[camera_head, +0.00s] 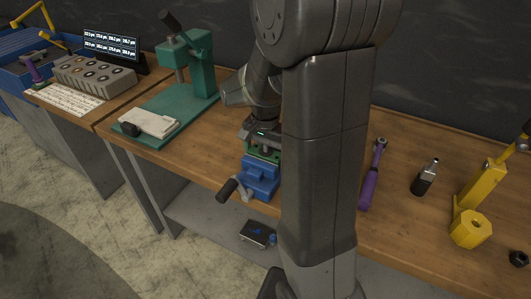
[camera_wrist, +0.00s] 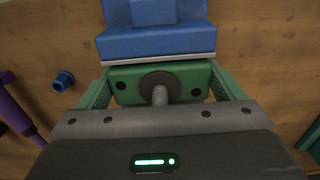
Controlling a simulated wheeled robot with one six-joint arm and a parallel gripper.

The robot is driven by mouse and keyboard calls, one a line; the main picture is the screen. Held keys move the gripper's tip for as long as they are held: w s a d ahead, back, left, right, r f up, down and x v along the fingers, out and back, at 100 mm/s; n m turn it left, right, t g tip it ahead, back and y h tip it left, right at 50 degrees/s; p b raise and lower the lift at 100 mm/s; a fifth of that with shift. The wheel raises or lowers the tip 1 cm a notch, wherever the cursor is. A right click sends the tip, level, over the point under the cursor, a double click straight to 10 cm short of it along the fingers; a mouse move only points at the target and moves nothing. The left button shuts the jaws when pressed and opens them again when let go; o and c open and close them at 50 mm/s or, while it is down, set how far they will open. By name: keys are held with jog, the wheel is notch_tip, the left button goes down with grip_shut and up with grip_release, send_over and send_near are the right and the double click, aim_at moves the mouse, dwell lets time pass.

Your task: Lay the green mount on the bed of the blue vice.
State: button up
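The blue vice (camera_head: 262,180) stands at the front edge of the wooden workbench, its dark handle pointing to the front left. In the wrist view its blue body (camera_wrist: 155,40) fills the top middle, with a pale metal jaw edge. The green mount (camera_wrist: 125,84) has a round black centre with a threaded stud and dark holes. My gripper (camera_wrist: 162,78) has its green-padded fingers against both ends of the mount, which is right beside the pale jaw edge. In the head view my gripper (camera_head: 264,138) is low over the vice. Whether the mount touches the bed is hidden.
A green press (camera_head: 200,65) with a cloth on its base stands to the left. A purple-handled ratchet (camera_head: 371,175), a small black bottle (camera_head: 424,178) and a yellow stand (camera_head: 482,190) are to the right. My arm hides the middle of the bench.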

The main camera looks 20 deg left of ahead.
jog(key=shift+o, duration=0.8)
notch_tip(320, 180, up, 14)
jog(key=shift+f, duration=0.1)
jog(key=shift+f, duration=0.1)
notch_tip(320, 180, down, 13)
jog(key=shift+r, duration=0.1)
dwell(0.6)
jog(key=shift+f, duration=0.25)
